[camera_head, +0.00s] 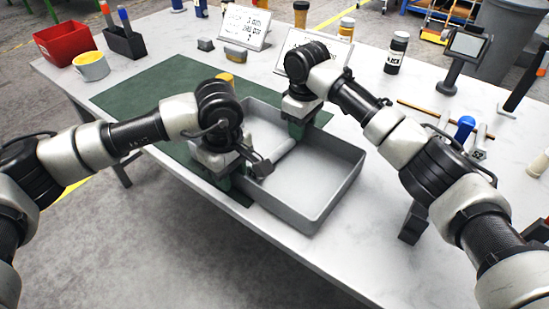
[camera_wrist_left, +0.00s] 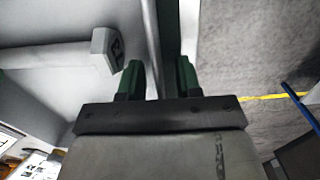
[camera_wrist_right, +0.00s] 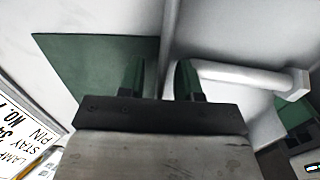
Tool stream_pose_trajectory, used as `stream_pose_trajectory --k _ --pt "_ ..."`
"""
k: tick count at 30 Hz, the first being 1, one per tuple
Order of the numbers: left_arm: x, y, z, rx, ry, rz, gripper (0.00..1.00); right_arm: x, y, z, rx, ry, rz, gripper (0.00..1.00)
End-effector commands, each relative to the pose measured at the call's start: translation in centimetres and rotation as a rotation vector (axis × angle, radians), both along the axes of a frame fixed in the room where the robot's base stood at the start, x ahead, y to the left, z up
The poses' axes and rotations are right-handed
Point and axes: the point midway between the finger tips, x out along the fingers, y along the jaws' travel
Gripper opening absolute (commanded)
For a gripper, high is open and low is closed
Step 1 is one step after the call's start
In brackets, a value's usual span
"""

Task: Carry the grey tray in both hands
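The grey tray (camera_head: 340,195) rests on the white table, partly on the green mat. A pale bar with a block-like end (camera_head: 279,155) lies inside it; it also shows in the left wrist view (camera_wrist_left: 60,58) and the right wrist view (camera_wrist_right: 245,76). My left gripper (camera_head: 222,182) is down at the tray's near left wall, its green fingers (camera_wrist_left: 160,80) on either side of that wall. My right gripper (camera_head: 296,130) is at the far wall, its fingers (camera_wrist_right: 161,78) straddling it. Both look open, with a gap between the fingers; contact is hard to see.
The green mat (camera_head: 140,95) lies left of and behind the tray. A yellow tub (camera_head: 91,66), red bin (camera_head: 64,43), signs (camera_head: 244,26) and a dark jar (camera_head: 396,52) stand farther back. A blue-topped object and tools (camera_head: 465,130) lie right. The front table strip is clear.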

Motion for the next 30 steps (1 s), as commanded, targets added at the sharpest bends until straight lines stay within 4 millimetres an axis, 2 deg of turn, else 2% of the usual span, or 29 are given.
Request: stream_pose_trajectory --k 9,15,16,30 --pt "0.01 0.02 -0.18 0.0 0.0 0.0 0.33 0.0 -0.03 -0.17 -0.001 0.001 0.0 0.33" --pt "0.01 0.01 -0.17 0.0 0.0 0.0 0.02 0.0 -0.03 -0.15 -0.001 0.001 0.0 0.02" --pt "0.01 0.01 -0.17 0.0 0.0 0.0 0.0 0.0 -0.03 -0.15 -0.001 0.001 0.0 0.0" --pt "0.06 -0.02 0.1 -0.002 -0.002 0.0 0.0 0.06 -0.01 0.16 0.001 -0.003 0.0 0.0"
